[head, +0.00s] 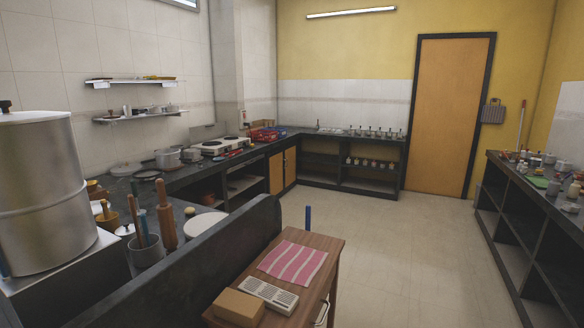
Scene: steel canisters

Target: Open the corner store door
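A closed orange-brown door (446,115) in a dark frame stands in the yellow back wall, right of centre, across the room. No handle can be made out on it at this size. Orange cabinet doors (283,171) under the counter, near the back left corner of the room, look shut. The pictures do not say which of these is the corner store door. Neither of my grippers is in view.
The tiled floor (400,250) is clear toward the back door. A wooden table (318,246) with a striped cloth stands close in front. A dark counter runs along the left and back; a dark shelf unit (525,225) lines the right. A large steel canister (42,195) stands near left.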

